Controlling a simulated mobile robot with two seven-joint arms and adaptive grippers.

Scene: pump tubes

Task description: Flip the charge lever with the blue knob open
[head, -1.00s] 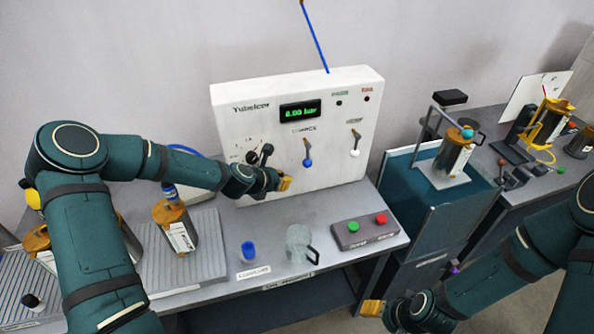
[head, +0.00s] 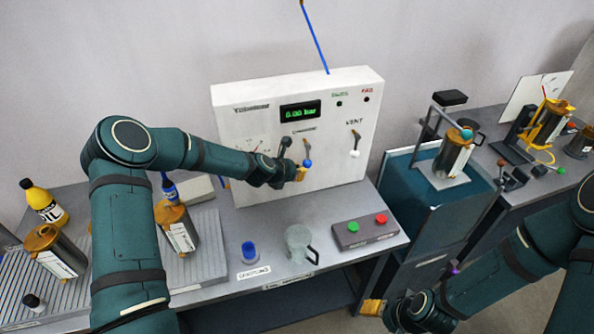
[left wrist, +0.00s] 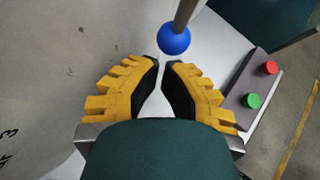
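The charge lever with the blue knob (head: 308,163) is on the front of the white panel, its stem hanging down to the knob. In the left wrist view the blue knob (left wrist: 174,39) is just beyond the fingertips, slightly right of centre, and is not between them. My left gripper (head: 301,173) is just below and left of the knob. Its yellow fingers (left wrist: 160,64) are drawn together, with only a narrow gap at the tips and nothing held. Contact with the knob is unclear. My right gripper (head: 371,307) is low in the head view, away from the panel; its finger opening is unclear.
The vent lever with a white knob (head: 355,153) is right of the blue one. Below are a button box (head: 365,230) with green and red buttons, a clear jug (head: 299,243) and a blue cup (head: 249,251). A pump tube (head: 177,226) stands on the ribbed tray.

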